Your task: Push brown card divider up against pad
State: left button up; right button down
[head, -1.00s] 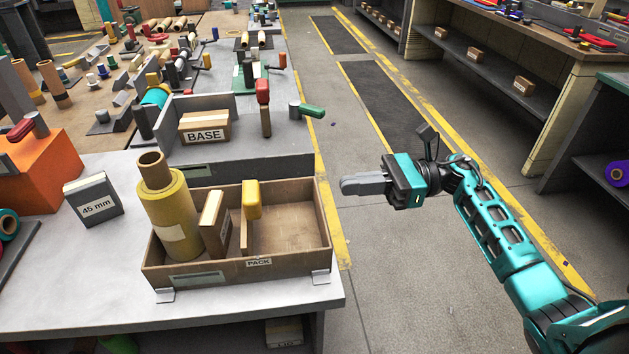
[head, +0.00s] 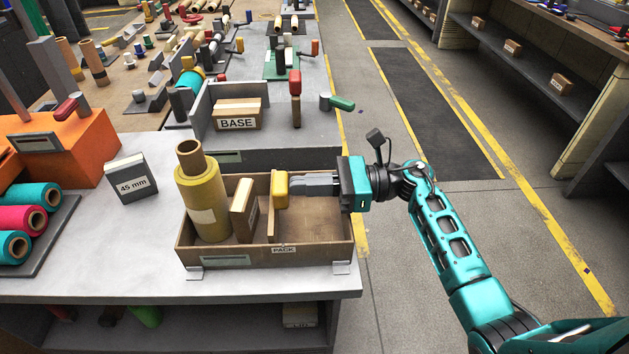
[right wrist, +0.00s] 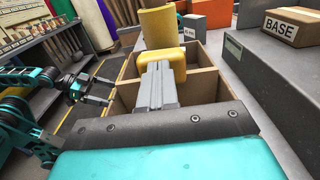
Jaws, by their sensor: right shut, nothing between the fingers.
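The brown card divider (head: 273,215) stands upright across the wooden PACK tray (head: 310,252), with a yellow block (head: 281,188) on its top. The pad (head: 243,210), a pale-faced brown block, stands left of it, beside the yellow roll (head: 203,205). A narrow gap shows between divider and pad. My right gripper (head: 292,184) is shut and empty, its tips at the right side of the yellow block; contact is hard to tell. In the right wrist view its fingers (right wrist: 158,82) point at that block (right wrist: 165,61). My left gripper (right wrist: 97,90) shows there, fingers apart, empty.
The tray's right compartment is empty under my right gripper. A BASE box (head: 237,115) sits behind the tray in a grey holder. A 45 mm box (head: 132,180) stands to the left, near an orange block (head: 70,150). Floor lies open right of the bench.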

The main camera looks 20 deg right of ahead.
aim_at(281, 187)
jog(key=b+x, duration=0.2)
jog(key=x, duration=0.2)
jog(key=shift+a+f, duration=0.1)
jog(key=shift+a, duration=0.15)
